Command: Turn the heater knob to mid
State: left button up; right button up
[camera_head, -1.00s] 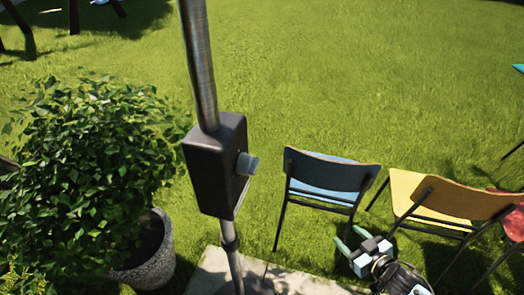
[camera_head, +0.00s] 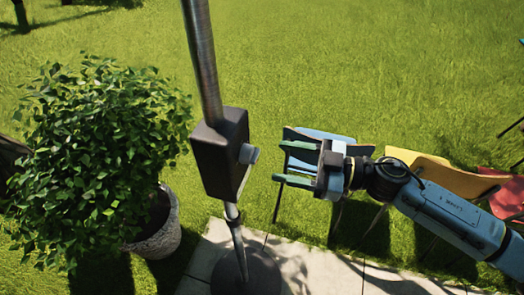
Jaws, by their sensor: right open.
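The heater is a metal pole (camera_head: 202,60) with a black control box (camera_head: 219,153) on it. A grey round knob (camera_head: 249,154) sticks out from the right face of the box. I cannot read any marks for the knob's setting. My right gripper (camera_head: 281,163) is open and empty, to the right of the knob. Its two green fingers point left toward the knob, one above the other in the picture, with a gap between fingertips and knob. My left gripper is not in view.
A leafy bush (camera_head: 95,150) in a stone pot (camera_head: 160,232) stands left of the heater. Blue (camera_head: 318,138), yellow (camera_head: 440,172) and red (camera_head: 510,198) chairs stand at the right, partly behind my right arm. The heater's round base (camera_head: 246,275) rests on paving (camera_head: 330,268).

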aim_at(250, 155)
jog(key=x, duration=0.6)
jog(key=shift+p, duration=0.35)
jog(key=shift+c, duration=0.5)
jog(key=c, duration=0.9)
jog(key=shift+o, duration=0.2)
